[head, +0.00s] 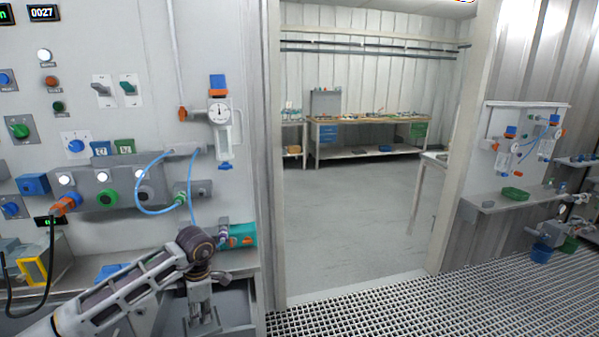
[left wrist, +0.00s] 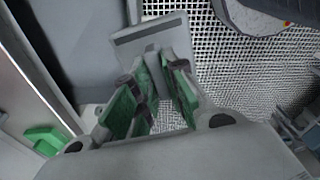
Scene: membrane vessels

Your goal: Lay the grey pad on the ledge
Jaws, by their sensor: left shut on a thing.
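My left gripper (head: 203,308) reaches down in front of the left wall's ledge (head: 240,262). In the left wrist view its green-lined fingers (left wrist: 165,85) are closed on a flat grey pad (left wrist: 150,38), which sticks out past the fingertips. The pad is tilted in that view, with grating behind it. I cannot make the pad out clearly in the head view. The ledge runs below the wall panel and is partly hidden by my left arm. My right gripper does not show.
A teal cylinder (head: 238,235) lies on the ledge by the gripper. A blue hose (head: 140,190) loops from the panel above. A doorway opens onto a workbench (head: 365,122). Another shelf (head: 485,205) with a green tray (head: 514,194) is on the right wall. The grated floor (head: 400,308) is clear.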

